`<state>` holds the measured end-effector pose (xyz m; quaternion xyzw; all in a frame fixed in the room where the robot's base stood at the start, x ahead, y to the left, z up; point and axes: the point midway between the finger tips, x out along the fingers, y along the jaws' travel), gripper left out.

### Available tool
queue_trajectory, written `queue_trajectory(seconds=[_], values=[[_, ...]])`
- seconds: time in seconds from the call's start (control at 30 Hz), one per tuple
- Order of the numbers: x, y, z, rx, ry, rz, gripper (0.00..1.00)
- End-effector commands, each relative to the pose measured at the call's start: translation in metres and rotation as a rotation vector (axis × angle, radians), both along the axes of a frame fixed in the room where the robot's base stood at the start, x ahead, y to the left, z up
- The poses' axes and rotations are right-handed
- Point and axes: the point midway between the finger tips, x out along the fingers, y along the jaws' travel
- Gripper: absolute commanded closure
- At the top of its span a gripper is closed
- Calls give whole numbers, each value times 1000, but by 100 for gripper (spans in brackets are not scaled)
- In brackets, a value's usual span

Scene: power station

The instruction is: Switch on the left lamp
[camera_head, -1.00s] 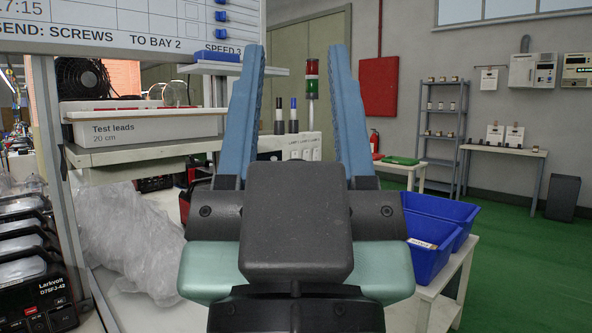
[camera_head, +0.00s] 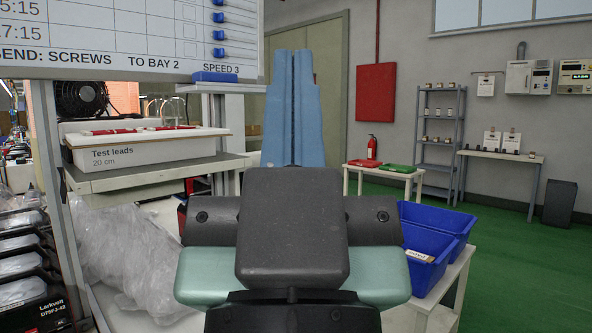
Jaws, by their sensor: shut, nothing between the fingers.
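My gripper (camera_head: 293,58) points away from me in the middle of the view. Its two long blue fingers are together, shut and empty. I cannot make out the left lamp or its switch. The white panel with small labels and the red-and-green signal light that stood behind the fingers are now hidden by the fingers and the dark gripper body.
A white bin marked Test leads (camera_head: 150,153) stands on a shelf at left, above crumpled clear plastic (camera_head: 125,250). Blue bins (camera_head: 423,262) sit on a table at right. A whiteboard (camera_head: 130,45) hangs upper left. Green floor (camera_head: 510,255) is open at right.

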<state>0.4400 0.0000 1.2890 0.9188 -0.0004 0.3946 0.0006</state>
Motion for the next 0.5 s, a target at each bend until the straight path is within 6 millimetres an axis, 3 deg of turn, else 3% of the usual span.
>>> queue_trajectory(seconds=[0.03, 0.5], values=[[0, 0, 30, 0, -1, 0, 100], [0, 1, 189, -1, -1, 2, 100]])
